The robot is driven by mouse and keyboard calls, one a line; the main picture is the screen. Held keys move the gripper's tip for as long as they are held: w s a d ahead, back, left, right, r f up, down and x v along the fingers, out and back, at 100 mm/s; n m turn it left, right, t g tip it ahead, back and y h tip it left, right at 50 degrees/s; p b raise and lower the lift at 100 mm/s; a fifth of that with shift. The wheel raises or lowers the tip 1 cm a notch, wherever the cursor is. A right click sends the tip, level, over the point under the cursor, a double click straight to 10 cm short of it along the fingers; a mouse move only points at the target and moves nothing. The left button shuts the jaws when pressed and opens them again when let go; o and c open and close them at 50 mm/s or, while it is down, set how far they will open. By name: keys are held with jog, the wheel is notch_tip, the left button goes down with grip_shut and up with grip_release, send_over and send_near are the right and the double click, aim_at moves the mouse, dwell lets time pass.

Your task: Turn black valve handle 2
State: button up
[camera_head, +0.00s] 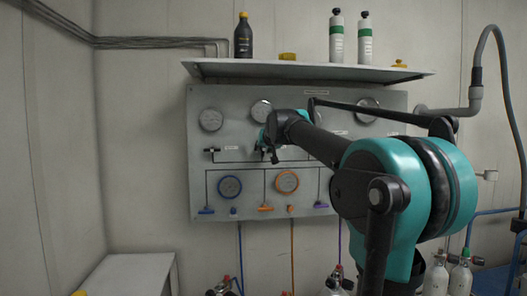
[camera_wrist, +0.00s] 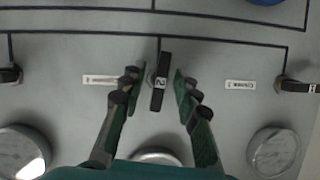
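Black valve handle 2 (camera_wrist: 165,65) is in the middle of the wrist view, a dark bar standing upright in the picture, with a "2" mark at its hub. My gripper (camera_wrist: 159,84) is open around it, one finger on each side. A gap shows between the handle and each finger; no contact is visible. In the head view my gripper (camera_head: 269,148) is at the grey panel (camera_head: 200,185), and it and my arm largely hide the handle.
Other black handles lie crosswise on the panel, at the left (camera_wrist: 10,75) and right (camera_wrist: 298,86) of the wrist view. Round gauges (camera_wrist: 272,150) sit beside my fingers. A shelf (camera_head: 300,71) with bottles juts out above the panel. A white table (camera_head: 125,275) stands lower left.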

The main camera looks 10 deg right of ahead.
jog(key=v, duration=1.1)
jog(key=shift+s, duration=0.15)
